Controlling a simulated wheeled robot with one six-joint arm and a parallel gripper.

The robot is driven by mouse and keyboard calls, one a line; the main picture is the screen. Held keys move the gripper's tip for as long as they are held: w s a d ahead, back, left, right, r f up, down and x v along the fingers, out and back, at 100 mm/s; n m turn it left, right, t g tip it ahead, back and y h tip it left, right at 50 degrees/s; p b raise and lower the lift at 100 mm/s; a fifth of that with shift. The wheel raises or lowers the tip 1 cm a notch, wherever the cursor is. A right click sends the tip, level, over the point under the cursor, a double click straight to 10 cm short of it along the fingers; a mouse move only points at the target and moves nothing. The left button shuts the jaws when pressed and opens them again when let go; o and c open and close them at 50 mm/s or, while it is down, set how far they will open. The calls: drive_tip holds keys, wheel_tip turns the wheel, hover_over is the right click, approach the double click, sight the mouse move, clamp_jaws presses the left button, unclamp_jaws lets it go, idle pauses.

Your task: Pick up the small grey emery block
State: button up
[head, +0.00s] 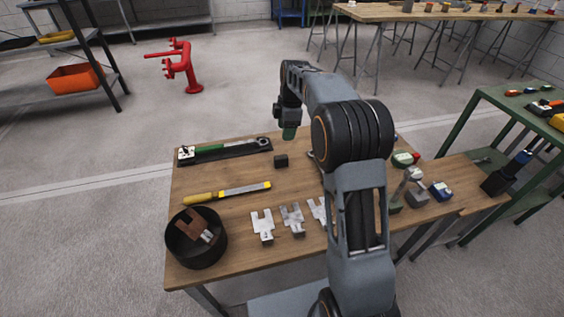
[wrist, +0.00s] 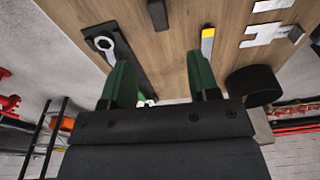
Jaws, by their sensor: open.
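A small dark grey block (head: 281,160), which looks like the emery block, lies on the wooden table (head: 225,174) near its back middle. In the wrist view the block (wrist: 158,14) shows at the top edge, partly cut off, beyond the fingertips. My gripper (head: 289,132) is above the back of the table, just behind and above the block in the head view. In the wrist view its two green fingers (wrist: 161,72) are spread apart with nothing between them.
A black holder with a green-handled wrench (head: 225,149) lies behind left of the block. A yellow-handled file (head: 228,192), a round black bin (head: 196,238) and several metal plates (head: 262,226) are nearer. My arm hides part of the table; hammers and tools stand at right.

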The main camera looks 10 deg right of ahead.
sight(281, 157)
drive_tip(key=f, duration=0.2)
drive_tip(key=f+b, duration=0.1)
drive_tip(key=f, duration=0.2)
drive_tip(key=a+f, duration=0.1)
drive_tip(key=f, duration=0.1)
drive_tip(key=shift+f+b, duration=0.3)
drive_tip(key=shift+b, duration=0.1)
drive_tip(key=shift+w+a+f+b, duration=0.1)
drive_tip(key=shift+f+b, duration=0.15)
drive_tip(key=shift+f, duration=0.75)
drive_tip(key=shift+s+a+f+b, duration=0.15)
drive_tip(key=shift+f+b, duration=0.15)
drive_tip(key=shift+f, duration=0.75)
drive_tip(key=shift+w+a+f+b, duration=0.15)
drive_tip(key=shift+f+b, duration=0.1)
drive_tip(key=shift+f, duration=0.75)
drive_tip(key=shift+c, duration=0.4)
clamp_jaws()
drive_tip(key=shift+r, duration=0.15)
